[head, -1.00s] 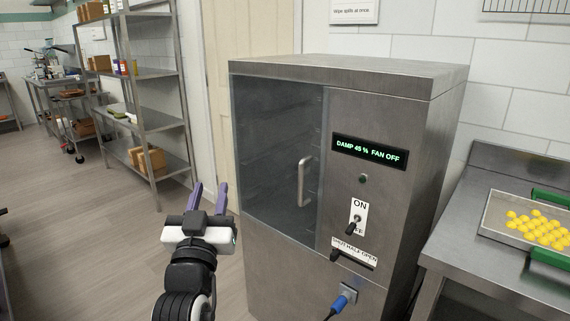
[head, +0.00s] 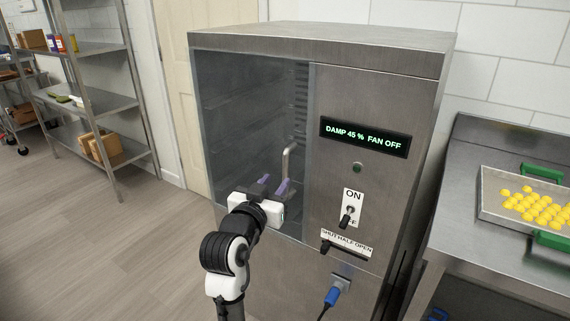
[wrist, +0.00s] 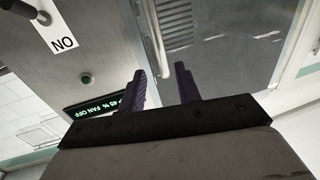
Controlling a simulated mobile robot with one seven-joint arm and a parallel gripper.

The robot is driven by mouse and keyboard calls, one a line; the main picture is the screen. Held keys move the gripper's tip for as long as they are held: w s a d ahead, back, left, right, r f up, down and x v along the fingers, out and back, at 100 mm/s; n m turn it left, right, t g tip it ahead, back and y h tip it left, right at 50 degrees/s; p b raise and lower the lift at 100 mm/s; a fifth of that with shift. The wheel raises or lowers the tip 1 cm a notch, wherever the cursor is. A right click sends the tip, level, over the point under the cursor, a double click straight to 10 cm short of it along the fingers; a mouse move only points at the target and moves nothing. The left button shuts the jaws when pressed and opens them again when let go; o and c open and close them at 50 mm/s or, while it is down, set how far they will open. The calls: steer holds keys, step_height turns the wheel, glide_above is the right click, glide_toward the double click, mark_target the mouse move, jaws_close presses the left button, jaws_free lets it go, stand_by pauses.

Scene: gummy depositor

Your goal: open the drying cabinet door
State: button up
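The drying cabinet (head: 375,95) is a steel box with a glass door (head: 235,120) on its left side, and the door appears shut. The upright metal door handle (head: 287,160) is at the door's right edge. My gripper (head: 273,184) is in front of the door's lower part, by the lower end of the handle. In the wrist view, the handle (wrist: 155,38) runs down toward the space between the two purple fingers (wrist: 163,85). The fingers are apart and not closed on it. My gripper and arm hide the door's lower edge in the head view.
Right of the door are a display (head: 365,137) reading "DAMP 45 % FAN OFF", an ON switch (head: 349,217) and a shut/half/open slider (head: 343,249). A steel table (head: 470,215) with a tray of yellow gummies (head: 487,205) stands right. Shelving (head: 95,105) stands left.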

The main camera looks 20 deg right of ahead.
mark_target(285, 169)
steer(key=p+x, duration=0.1)
steer(key=x, duration=0.7)
steer(key=shift+w, duration=0.1)
jaws_close()
